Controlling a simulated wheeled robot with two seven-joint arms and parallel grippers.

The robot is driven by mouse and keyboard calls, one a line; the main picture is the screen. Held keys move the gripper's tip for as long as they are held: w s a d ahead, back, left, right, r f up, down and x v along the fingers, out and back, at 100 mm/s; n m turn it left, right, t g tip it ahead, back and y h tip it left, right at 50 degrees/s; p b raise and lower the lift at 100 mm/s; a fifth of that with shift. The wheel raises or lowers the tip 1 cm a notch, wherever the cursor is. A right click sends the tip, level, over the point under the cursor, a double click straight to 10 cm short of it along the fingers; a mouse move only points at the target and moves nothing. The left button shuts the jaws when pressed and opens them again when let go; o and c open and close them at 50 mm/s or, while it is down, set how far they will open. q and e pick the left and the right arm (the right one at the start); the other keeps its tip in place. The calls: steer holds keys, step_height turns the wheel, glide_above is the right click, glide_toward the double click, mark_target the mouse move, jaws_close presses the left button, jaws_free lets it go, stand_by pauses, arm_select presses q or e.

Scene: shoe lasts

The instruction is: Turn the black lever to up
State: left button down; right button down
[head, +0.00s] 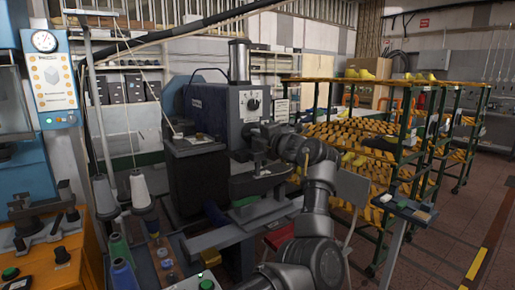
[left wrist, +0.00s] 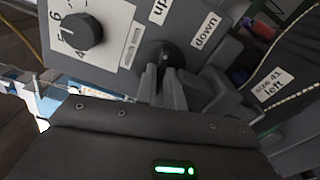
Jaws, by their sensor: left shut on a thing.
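The black lever (left wrist: 163,53) is on the grey front of the machine (head: 210,110), by the white labels "up" (left wrist: 160,11) and "down" (left wrist: 205,30). In the left wrist view my left gripper (left wrist: 160,76) has its two fingers close together at the lever, shut on it. The fingers hide part of the lever, so I cannot tell exactly which label it points at. In the head view my left gripper (head: 262,143) is at the machine's front, below the dial, and the lever is hard to make out there. My right gripper is not in view.
A black dial (left wrist: 82,31) on a white numbered plate sits beside the lever. A label "size 41 left" (left wrist: 272,86) is at the right. Thread cones (head: 140,190) stand at the left, and a shoe rack (head: 400,150) stands at the right, with open floor before it.

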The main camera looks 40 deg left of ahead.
arm_select(q)
steer(key=shift+f+n+b, duration=0.2)
steer(key=shift+n+b, duration=0.45)
steer(key=shift+n, duration=0.15)
steer(key=shift+n+b, duration=0.6)
steer(key=shift+n, duration=0.3)
steer(key=shift+r+n, duration=0.15)
steer(key=shift+n, duration=0.35)
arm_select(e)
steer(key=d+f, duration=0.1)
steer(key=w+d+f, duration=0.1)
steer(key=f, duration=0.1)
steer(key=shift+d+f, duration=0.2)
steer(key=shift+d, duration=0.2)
arm_select(q)
steer(key=shift+b, duration=0.3)
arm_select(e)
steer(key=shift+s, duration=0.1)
